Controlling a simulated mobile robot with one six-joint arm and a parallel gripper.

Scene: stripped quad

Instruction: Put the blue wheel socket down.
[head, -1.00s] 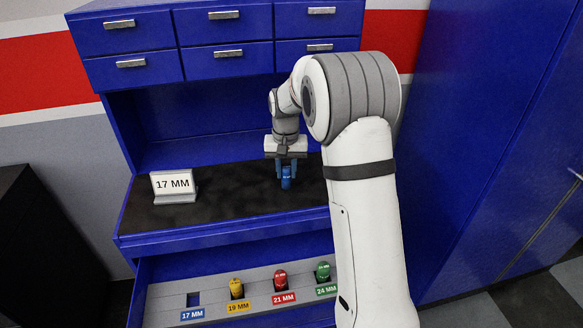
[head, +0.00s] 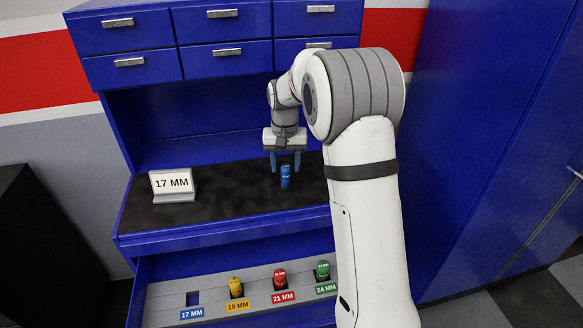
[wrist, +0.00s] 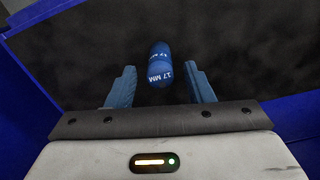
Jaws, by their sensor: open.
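The blue wheel socket (head: 285,178) stands upright on the black mat of the workbench (head: 235,195). In the wrist view the socket (wrist: 159,65) shows "17 MM" lettering. My gripper (head: 286,168) is open above and around it. In the wrist view its two blue fingers (wrist: 160,85) are spread apart on either side of the socket, with a gap on each side. Nothing is held.
A "17 MM" sign (head: 172,184) stands on the mat to the left. Below, an open drawer tray (head: 217,290) has an empty 17 MM slot (head: 193,299) and yellow (head: 236,287), red (head: 280,280) and green (head: 322,271) sockets. Drawers hang above the bench.

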